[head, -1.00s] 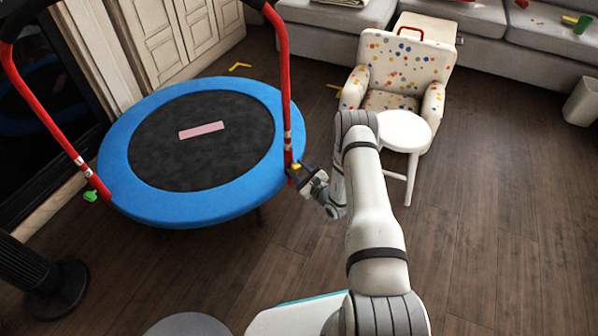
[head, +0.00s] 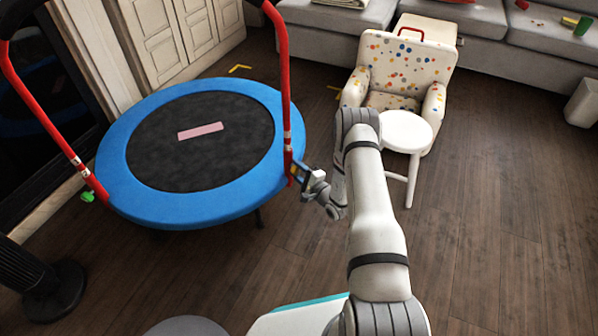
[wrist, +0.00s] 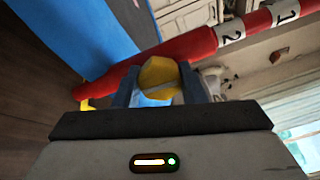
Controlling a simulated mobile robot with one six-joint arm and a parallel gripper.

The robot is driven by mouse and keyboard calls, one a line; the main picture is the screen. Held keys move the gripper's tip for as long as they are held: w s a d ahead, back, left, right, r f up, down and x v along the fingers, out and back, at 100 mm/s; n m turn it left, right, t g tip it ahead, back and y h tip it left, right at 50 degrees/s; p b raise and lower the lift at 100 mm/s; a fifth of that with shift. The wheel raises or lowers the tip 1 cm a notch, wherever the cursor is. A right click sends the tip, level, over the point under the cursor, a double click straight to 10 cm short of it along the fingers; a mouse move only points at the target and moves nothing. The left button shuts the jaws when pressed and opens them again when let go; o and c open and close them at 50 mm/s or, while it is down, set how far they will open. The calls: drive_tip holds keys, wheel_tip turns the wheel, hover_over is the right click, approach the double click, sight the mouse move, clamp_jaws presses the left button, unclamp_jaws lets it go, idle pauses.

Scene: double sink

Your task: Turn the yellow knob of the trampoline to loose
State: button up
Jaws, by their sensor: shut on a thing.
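The trampoline (head: 125,178) has a blue rim, a black mat and a red handlebar. The yellow knob (wrist: 158,78) is on the right red post (head: 286,95), low down near the rim. In the wrist view it sits between the two fingers of my gripper (wrist: 160,92), which is shut on it. In the head view my gripper (head: 302,172) reaches the post from the right and hides most of the knob. The red post also shows in the wrist view (wrist: 185,48), with white bands marked 1 and 2. A green knob (head: 88,197) is on the left post.
A small white round table (head: 405,130) and a dotted armchair (head: 410,65) stand right of the trampoline, behind my arm. A grey sofa (head: 500,30) is at the back. A black stand (head: 55,290) is at the lower left. The floor at right is clear.

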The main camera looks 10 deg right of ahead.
drive_tip(key=shift+a+n, duration=0.2)
drive_tip(key=shift+n, duration=0.4)
drive_tip(key=o, duration=1)
drive_tip(key=shift+d, duration=0.15)
drive_tip(key=shift+s, duration=0.1)
drive_tip(key=p+v, duration=0.2)
drive_tip(key=v, duration=0.5)
drive_tip(key=shift+s+d, duration=0.2)
drive_tip(key=shift+s, duration=0.1)
drive_tip(key=shift+f, duration=0.1)
